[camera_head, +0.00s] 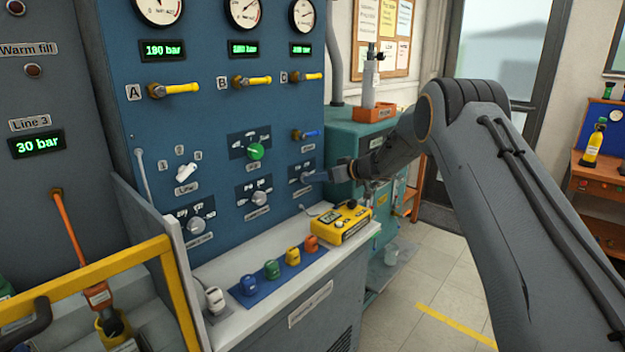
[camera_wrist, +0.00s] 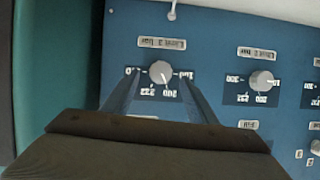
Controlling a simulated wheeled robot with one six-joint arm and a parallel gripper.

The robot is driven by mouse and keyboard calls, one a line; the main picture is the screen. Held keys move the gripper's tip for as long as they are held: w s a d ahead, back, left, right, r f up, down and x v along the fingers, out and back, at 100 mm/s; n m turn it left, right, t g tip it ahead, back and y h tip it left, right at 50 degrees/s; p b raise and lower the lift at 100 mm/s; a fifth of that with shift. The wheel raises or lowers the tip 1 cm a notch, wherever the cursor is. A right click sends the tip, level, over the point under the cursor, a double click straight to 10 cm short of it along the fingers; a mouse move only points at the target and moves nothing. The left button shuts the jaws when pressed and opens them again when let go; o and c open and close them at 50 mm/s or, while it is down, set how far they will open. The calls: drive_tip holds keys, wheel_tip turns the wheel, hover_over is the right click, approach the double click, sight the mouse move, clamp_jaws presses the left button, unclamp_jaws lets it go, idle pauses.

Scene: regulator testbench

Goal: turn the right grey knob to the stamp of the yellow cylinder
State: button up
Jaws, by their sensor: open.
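The right grey knob (camera_wrist: 160,72) is on the blue panel, between the two fingertips of my gripper (camera_wrist: 159,88) in the wrist view. The fingers are open on either side of it, with gaps visible; whether they touch it cannot be told. A pale mark on the knob points down and slightly right in that view. The numbers around it are small and inverted. In the head view my gripper (camera_head: 314,177) reaches the panel's right edge and partly hides this knob. The yellow cylinder (camera_head: 593,144) stands upright on the far right bench; its stamp is unreadable.
Two more grey knobs (camera_head: 258,197) (camera_head: 195,225) sit to the left, with a green knob (camera_head: 256,152) above. A yellow device (camera_head: 340,226) and several colored padlock-like pieces (camera_head: 272,269) lie on the ledge below. A teal cabinet (camera_head: 350,140) stands right of the panel.

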drive_tip(key=shift+v, duration=2.05)
drive_tip(key=s+d+r+m+t+h, duration=0.1)
drive_tip(key=s+d+m+t+h, duration=0.15)
drive_tip(key=d, duration=0.35)
drive_tip(key=s+d+r+m+t+h, duration=0.1)
drive_tip(key=s+d+r+m+h, duration=0.1)
drive_tip(key=d+h, duration=0.25)
drive_tip(key=s+d+f+m+g+h, duration=0.35)
drive_tip(key=s+d, duration=0.55)
drive_tip(key=s, duration=0.5)
drive_tip(key=s+f+g, duration=0.2)
drive_tip(key=s, duration=1)
drive_tip(key=s+d+f+m+g, duration=0.1)
drive_tip(key=s+f+g, duration=0.1)
drive_tip(key=s, duration=0.9)
drive_tip(key=s+f+m+g, duration=0.1)
drive_tip(key=s+f+g, duration=0.1)
drive_tip(key=s, duration=1)
drive_tip(key=shift+s+d+f+g, duration=0.15)
drive_tip(key=shift+s+f+g, duration=0.2)
drive_tip(key=shift+g, duration=0.45)
